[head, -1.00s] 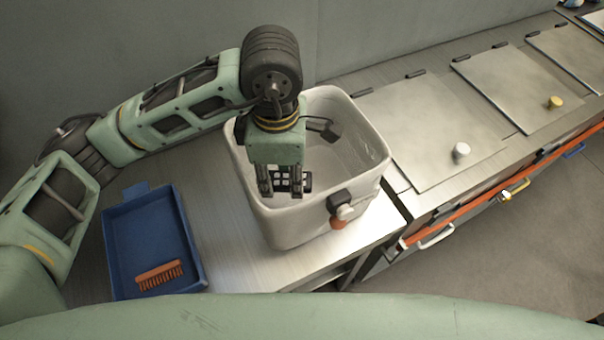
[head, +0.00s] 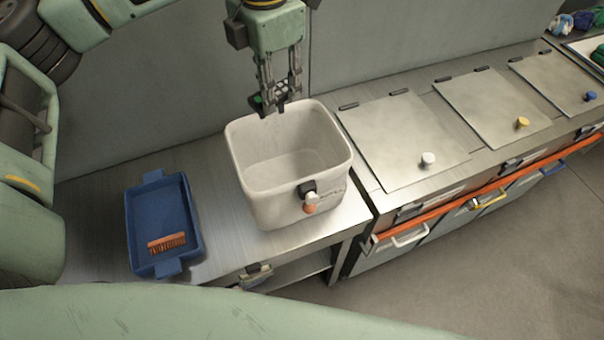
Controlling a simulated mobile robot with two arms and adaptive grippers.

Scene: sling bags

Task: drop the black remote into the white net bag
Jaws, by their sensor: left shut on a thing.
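My left gripper (head: 271,106) comes down from the top and is shut on a small black thing with pale squares, which looks like the black remote (head: 282,88). Much of the remote is hidden by the fingers. The fingertips appear at the back rim of a white open-topped container (head: 288,208); I cannot tell whether they are above it or behind it. The container looks like a stiff-walled bin rather than a net bag, and its visible inside looks empty. My right gripper is not in view.
A blue tray (head: 138,235) with an orange brush (head: 167,243) lies left of the container. A black, white and orange fitting (head: 309,195) is on the container's front. Metal lids with knobs (head: 428,160) line the counter to the right. A wall stands behind.

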